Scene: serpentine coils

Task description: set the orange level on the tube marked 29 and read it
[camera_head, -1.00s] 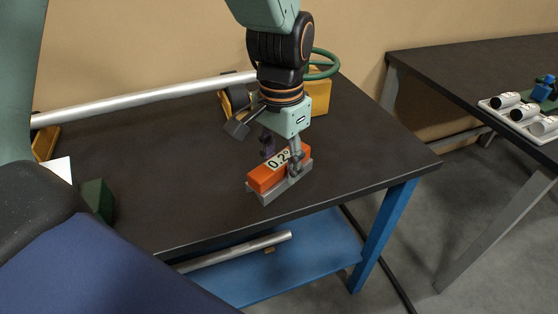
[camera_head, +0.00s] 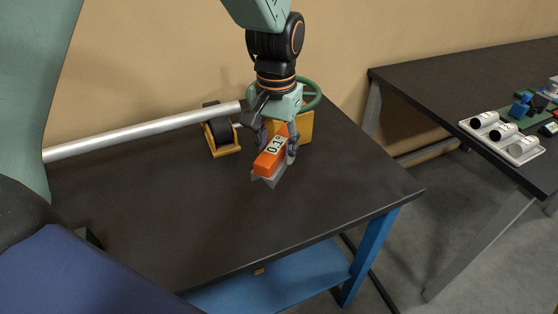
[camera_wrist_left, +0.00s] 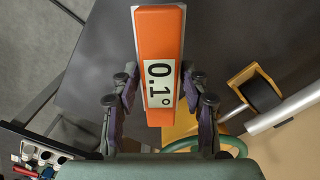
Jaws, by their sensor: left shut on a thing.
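The orange level (camera_head: 268,163) has a grey V-shaped base, and its display reads 0.1°. My left gripper (camera_head: 278,150) is shut on it, fingers on its two long sides. In the left wrist view the level (camera_wrist_left: 158,38) lies lengthwise between the fingers (camera_wrist_left: 158,92). It appears to be over the table, apart from the tube; its exact height is hard to tell. A long silver tube (camera_head: 140,135) runs along the back of the table to the left, and also shows in the left wrist view (camera_wrist_left: 287,112). I can read no number on it. My right gripper is not in view.
A yellow stand with a black roller (camera_head: 222,141) is by the tube's right end. A yellow block (camera_head: 305,127) with a green wheel (camera_head: 312,92) stands behind my gripper. The dark tabletop (camera_head: 170,220) is clear in front. A second table (camera_head: 440,95) at right bears a white tray (camera_head: 525,152).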

